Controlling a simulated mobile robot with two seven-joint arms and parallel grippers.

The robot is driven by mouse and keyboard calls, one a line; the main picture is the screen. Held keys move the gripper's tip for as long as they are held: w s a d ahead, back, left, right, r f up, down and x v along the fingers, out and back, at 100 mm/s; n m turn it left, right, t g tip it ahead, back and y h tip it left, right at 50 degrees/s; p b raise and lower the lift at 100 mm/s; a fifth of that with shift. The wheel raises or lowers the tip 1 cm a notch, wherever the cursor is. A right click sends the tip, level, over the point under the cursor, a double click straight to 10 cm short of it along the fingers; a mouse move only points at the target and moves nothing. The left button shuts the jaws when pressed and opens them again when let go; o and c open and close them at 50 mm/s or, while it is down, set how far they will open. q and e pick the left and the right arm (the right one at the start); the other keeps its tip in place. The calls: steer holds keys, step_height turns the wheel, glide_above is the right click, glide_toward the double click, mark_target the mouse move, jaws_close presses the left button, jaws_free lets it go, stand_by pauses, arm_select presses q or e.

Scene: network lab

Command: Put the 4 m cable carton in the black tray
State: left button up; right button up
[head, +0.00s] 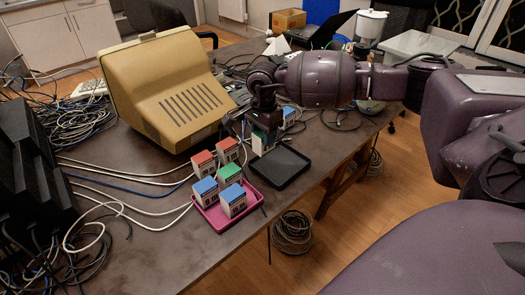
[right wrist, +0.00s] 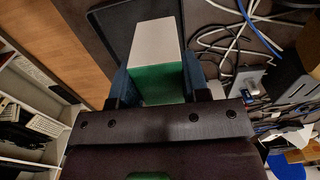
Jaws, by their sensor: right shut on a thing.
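My right gripper (head: 264,124) is shut on a carton with a green top and pale sides (head: 261,140). I cannot read its length label. In the right wrist view the same carton (right wrist: 157,45) sits between the fingers, its green face toward the palm. The black tray (head: 283,170) lies flat and empty on the table, just in front of the held carton. In the right wrist view the tray (right wrist: 113,30) shows partly behind the carton. I cannot tell whether the carton touches the table. My left gripper is not in view.
A pink tray (head: 221,226) left of the black tray holds cartons with blue and green tops. Two red-topped cartons (head: 203,163) (head: 227,150) stand behind it. A blue-topped carton (head: 288,117) is behind my gripper. A beige monitor (head: 165,90) and loose cables crowd the left.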

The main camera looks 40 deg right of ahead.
mark_target(264, 151)
steer(key=shift+f, duration=0.4)
step_height(264, 151, down, 5)
steer(key=shift+r+b, duration=0.1)
steer(key=shift+b, duration=0.3)
steer(key=shift+f, duration=0.35)
steer(key=shift+r, duration=0.1)
steer(key=shift+f, duration=0.25)
steer(key=o, duration=1)
steer(key=shift+c, duration=0.2)
steer(key=shift+r, duration=0.1)
